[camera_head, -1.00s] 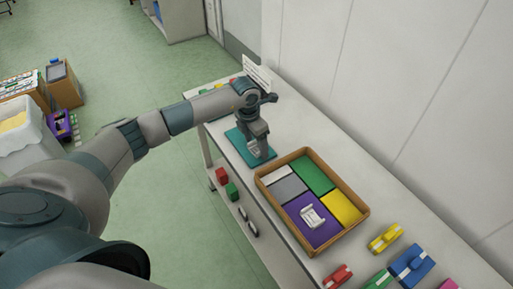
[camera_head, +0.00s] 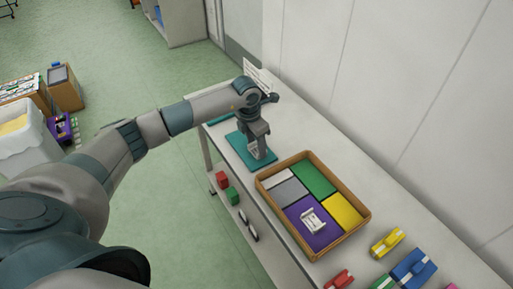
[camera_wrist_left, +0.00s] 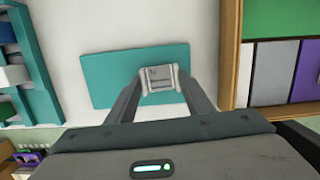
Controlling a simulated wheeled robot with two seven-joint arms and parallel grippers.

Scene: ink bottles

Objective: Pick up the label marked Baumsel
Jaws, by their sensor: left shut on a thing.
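A small whitish label piece (camera_wrist_left: 160,78) with dark marks sits between the fingertips of my left gripper (camera_wrist_left: 160,84), which is shut on it. The writing is too small to read. It is over a flat teal mat (camera_wrist_left: 110,75). In the head view my left gripper (camera_head: 261,152) points down over the teal mat (camera_head: 237,139) on the white table, and the held piece is mostly hidden. Another white label piece (camera_head: 313,222) lies on the purple part of the wooden tray. My right gripper does not show.
The wooden tray (camera_head: 345,169) with green, white, grey, purple and yellow sections stands right of my gripper. Yellow (camera_head: 388,241), blue (camera_head: 413,268) and red (camera_head: 339,280) pieces lie at the near end. A teal rack (camera_wrist_left: 35,85) stands left in the wrist view. A wall runs behind.

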